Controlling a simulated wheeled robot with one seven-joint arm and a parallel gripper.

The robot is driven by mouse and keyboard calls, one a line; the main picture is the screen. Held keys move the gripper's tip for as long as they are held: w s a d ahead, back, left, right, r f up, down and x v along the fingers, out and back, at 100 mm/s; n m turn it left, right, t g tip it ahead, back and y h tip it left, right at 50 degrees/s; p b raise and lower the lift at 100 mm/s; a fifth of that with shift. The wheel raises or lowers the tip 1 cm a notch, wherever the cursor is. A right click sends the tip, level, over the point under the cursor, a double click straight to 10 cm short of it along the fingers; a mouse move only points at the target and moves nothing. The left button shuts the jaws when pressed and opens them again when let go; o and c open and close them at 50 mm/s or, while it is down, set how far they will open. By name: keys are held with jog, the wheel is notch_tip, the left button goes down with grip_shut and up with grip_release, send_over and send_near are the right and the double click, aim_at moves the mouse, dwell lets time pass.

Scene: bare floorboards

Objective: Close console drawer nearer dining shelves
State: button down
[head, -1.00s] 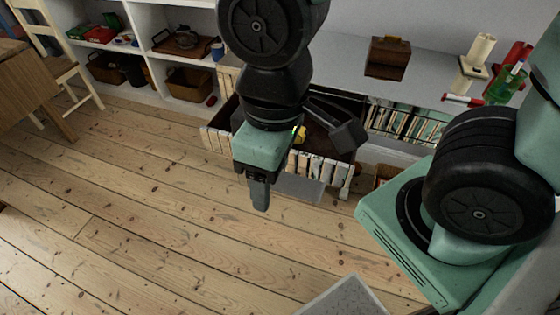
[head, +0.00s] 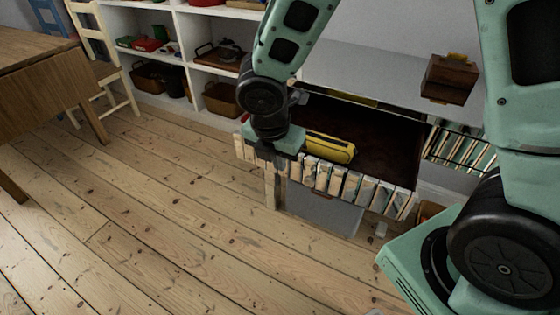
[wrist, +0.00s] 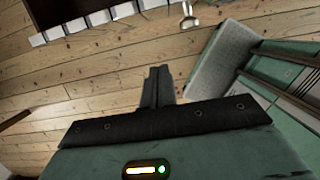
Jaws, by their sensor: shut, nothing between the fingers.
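The console drawer (head: 330,180) stands open in the head view. Its front is a row of pale book spines and its inside is dark brown. A yellow case (head: 330,148) lies in it behind the front. My gripper (head: 275,164) is shut and empty, pointing down at the left part of the drawer front. I cannot tell whether it touches the front. In the wrist view my shut fingers (wrist: 158,84) appear over floorboards, with the drawer front (wrist: 90,20) apart from them at upper left. My wrist hides part of the drawer's left end.
The white dining shelves (head: 185,45) with baskets stand behind at left. A wooden table (head: 40,65) and a cream chair (head: 100,50) are at far left. A brown wooden box (head: 448,78) sits on the grey console top (head: 375,70). The floor in front is clear.

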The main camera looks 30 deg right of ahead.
aim_at(290, 167)
jog(key=d+f, duration=0.1)
jog(key=f, duration=0.1)
jog(key=w+d+f+b, duration=0.1)
jog(key=f, duration=0.1)
jog(key=w+d+f+b, duration=0.1)
jog(key=f, duration=0.2)
jog(key=shift+w+d, duration=0.15)
jog(key=shift+d, duration=0.1)
jog(key=shift+w+d+f, duration=0.1)
jog(key=shift+w+d, duration=0.4)
jog(key=shift+d, duration=0.1)
